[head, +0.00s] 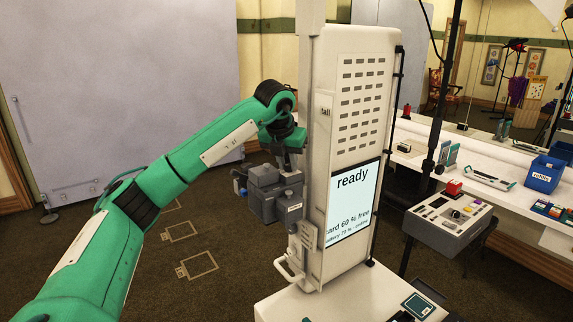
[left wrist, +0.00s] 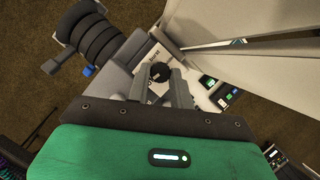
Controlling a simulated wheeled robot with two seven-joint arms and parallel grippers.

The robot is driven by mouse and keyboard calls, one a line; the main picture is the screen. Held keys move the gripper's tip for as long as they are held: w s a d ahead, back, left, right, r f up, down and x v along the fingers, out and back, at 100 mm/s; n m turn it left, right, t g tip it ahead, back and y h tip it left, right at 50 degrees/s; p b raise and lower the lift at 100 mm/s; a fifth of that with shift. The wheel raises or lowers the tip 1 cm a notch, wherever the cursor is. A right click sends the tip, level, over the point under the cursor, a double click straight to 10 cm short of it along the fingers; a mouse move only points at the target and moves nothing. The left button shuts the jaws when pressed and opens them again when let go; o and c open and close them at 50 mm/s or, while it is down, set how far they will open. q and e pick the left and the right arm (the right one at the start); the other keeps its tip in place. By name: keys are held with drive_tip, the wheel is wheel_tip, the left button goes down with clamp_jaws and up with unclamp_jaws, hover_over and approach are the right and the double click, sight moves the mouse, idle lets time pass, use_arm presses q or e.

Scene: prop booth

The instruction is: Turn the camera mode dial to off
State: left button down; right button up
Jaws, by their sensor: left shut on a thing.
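The camera (head: 272,200) is a dark grey box mounted on the left side of a tall white column. In the left wrist view its ringed black lens (left wrist: 92,35) points to the upper left. In the head view my left arm reaches down to the camera top, and the dial and fingertips are hidden. My right gripper is not in view.
The white column (head: 345,115) stands close right of the camera; its screen (head: 351,203) reads "ready". A control box (head: 448,222) with a red button and a white counter (head: 490,155) with a blue bin (head: 544,174) are further right. Open floor (head: 190,262) lies left.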

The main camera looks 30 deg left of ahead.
use_arm(q)
drive_tip(key=shift+d+n+y, duration=0.1)
drive_tip(key=shift+n+y, duration=0.4)
drive_tip(key=shift+n, duration=0.6)
drive_tip(key=c, duration=1.2)
unclamp_jaws()
drive_tip(key=shift+w+d, duration=0.1)
drive_tip(key=shift+c, duration=0.2)
drive_tip(key=shift+g, duration=0.3)
